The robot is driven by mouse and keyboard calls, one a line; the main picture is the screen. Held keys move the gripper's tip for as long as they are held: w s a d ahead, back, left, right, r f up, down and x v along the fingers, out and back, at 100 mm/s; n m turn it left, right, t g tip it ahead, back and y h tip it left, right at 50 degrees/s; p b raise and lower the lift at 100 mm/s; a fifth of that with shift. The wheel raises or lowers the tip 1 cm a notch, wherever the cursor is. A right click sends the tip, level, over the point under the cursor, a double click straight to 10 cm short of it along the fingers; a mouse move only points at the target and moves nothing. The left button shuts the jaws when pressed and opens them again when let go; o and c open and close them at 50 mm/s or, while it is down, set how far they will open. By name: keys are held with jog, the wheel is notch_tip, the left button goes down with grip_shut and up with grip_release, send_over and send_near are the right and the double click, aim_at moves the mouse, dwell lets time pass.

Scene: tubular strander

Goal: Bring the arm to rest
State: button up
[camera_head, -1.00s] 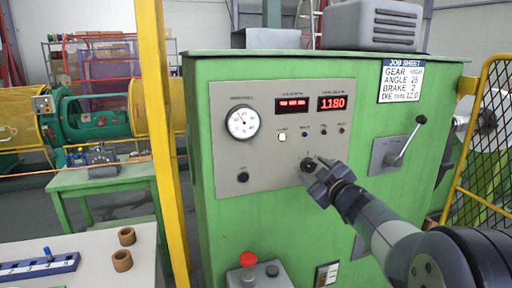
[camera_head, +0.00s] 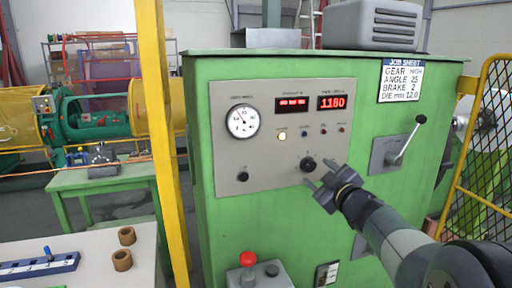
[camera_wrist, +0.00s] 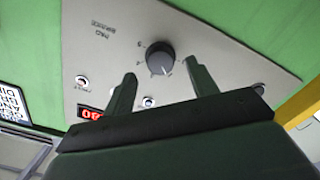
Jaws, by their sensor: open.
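My gripper (camera_head: 318,182) is at the end of my arm, in front of the lower right of the grey control panel (camera_head: 262,182). Its two fingers (camera_wrist: 164,88) are spread apart and nothing is between them in the wrist view. A black knob (camera_head: 307,164) on the panel is just beyond the fingertips. The same knob in the wrist view (camera_wrist: 160,57) is whole and clear of both fingers. My arm reaches in from the lower right.
The green cabinet (camera_head: 205,100) carries the panel, a gauge (camera_head: 243,121), red displays (camera_head: 336,102) and a lever (camera_head: 404,140). A yellow post (camera_head: 160,110) stands left. A yellow mesh guard (camera_head: 487,150) stands right. A red button (camera_head: 248,259) is on a box below.

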jog(key=x, duration=0.3)
jog(key=shift+w+a, duration=0.1)
jog(key=shift+w, duration=0.1)
jog(key=shift+m+p, duration=0.45)
jog(key=shift+m, duration=0.05)
jog(key=shift+s+r+m+p, duration=0.1)
jog(key=shift+m+p, duration=0.3)
jog(key=shift+m, duration=0.5)
jog(key=m+p, duration=0.2)
jog(key=m, duration=0.4)
jog(key=shift+m+p, duration=0.35)
jog(key=shift+m, duration=0.05)
jog(key=shift+s+m, duration=0.3)
jog(key=shift+s, duration=0.05)
send_near(311, 167)
jog(key=shift+b+v, duration=0.4)
jog(key=shift+v, duration=0.75)
jog(key=shift+a, duration=0.15)
